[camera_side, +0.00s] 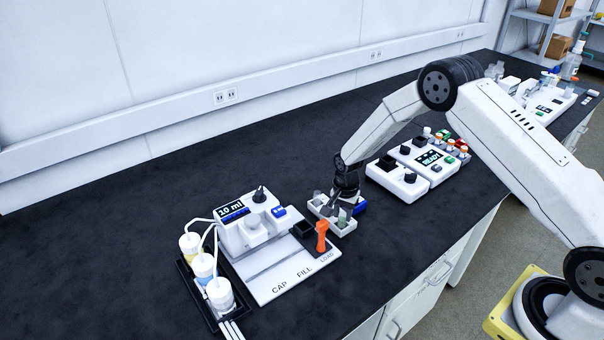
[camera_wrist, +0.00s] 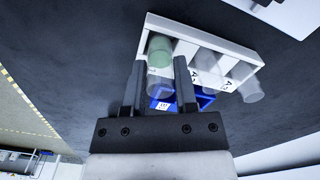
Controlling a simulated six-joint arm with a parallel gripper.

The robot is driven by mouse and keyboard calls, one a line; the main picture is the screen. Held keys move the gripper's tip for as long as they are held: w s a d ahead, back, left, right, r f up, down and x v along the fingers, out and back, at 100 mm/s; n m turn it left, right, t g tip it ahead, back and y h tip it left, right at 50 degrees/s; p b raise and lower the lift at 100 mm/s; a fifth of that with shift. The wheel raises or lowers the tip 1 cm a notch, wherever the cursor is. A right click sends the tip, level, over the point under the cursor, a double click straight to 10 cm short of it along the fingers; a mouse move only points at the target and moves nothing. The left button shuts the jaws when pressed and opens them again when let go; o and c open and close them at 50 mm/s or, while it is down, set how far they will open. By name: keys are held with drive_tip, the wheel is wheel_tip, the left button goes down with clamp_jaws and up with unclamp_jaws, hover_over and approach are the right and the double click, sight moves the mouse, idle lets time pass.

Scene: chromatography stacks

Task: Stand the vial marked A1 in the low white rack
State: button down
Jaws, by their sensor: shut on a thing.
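My gripper (camera_wrist: 161,64) is shut on a clear vial with green contents (camera_wrist: 160,46); one finger is on each side of its upper part. The green vial also shows below my gripper (camera_side: 340,207) in the side view (camera_side: 342,221). It is at the end compartment of the low white rack (camera_wrist: 217,42), on the left in the wrist view. I cannot tell if it rests on the rack floor. I cannot read a mark on the vial. Labels beginning with A show on the rack wall. Another clear vial (camera_wrist: 251,91) stands at the rack's other end.
A blue block or rack (camera_wrist: 203,98) sits right beside the white rack. A white filling station (camera_side: 252,226) with an orange lever (camera_side: 321,235) is to the left, with capped bottles (camera_side: 204,266). A white device with a display (camera_side: 428,160) stands to the right. The bench behind is clear.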

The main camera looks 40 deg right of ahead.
drive_tip(key=shift+f, duration=0.7)
idle(0.3)
drive_tip(key=shift+c, duration=1.6)
unclamp_jaws()
drive_tip(key=shift+r, duration=0.15)
drive_tip(key=shift+r, duration=3.85)
drive_tip(key=shift+r, duration=0.1)
